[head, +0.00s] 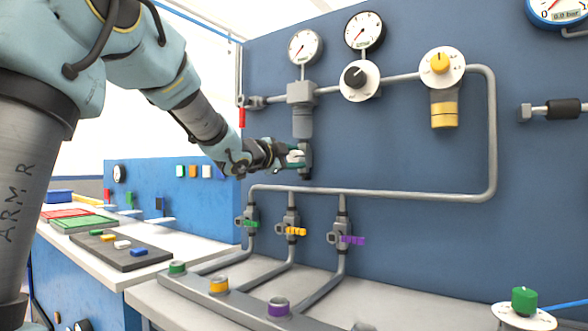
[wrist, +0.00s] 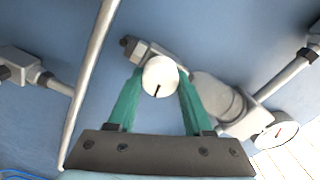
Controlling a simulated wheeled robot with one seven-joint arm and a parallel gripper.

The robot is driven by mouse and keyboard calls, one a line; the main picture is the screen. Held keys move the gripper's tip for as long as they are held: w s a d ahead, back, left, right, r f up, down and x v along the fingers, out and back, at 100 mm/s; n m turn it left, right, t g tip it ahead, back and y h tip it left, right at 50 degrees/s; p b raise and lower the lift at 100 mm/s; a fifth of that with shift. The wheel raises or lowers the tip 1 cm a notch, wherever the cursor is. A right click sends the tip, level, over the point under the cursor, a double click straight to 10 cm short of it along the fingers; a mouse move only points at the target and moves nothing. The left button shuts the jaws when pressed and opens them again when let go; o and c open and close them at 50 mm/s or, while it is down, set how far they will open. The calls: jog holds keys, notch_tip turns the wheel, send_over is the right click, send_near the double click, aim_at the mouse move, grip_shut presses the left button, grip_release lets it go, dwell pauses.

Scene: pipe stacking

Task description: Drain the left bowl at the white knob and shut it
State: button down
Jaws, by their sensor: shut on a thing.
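The white knob (wrist: 160,76) sits between the two green fingers of my gripper (wrist: 159,92) in the wrist view, with a dark mark on its face. In the head view my gripper (head: 290,157) reaches the panel from the left and is shut on the white knob (head: 296,156). The knob is on a dark fitting (head: 305,160) just under the left grey bowl (head: 302,122), below a square grey block. The bowl also shows in the wrist view (wrist: 214,92). The fluid level in the bowl cannot be seen.
A grey pipe (head: 370,192) runs below my gripper, with green, orange and purple valve handles (head: 352,240) under it. Two gauges (head: 305,46), a black-centred dial (head: 360,80) and a yellow-knobbed unit (head: 443,66) are above and right. A red tag (head: 242,117) hangs left.

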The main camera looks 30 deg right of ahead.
jog(key=shift+f+m+b, duration=0.15)
jog(key=shift+m+b, duration=0.65)
jog(key=shift+m, duration=0.3)
jog(key=shift+c, duration=1.5)
grip_release()
jog(key=v, duration=1)
jog(key=shift+s+a, duration=0.2)
jog(key=shift+a, duration=0.15)
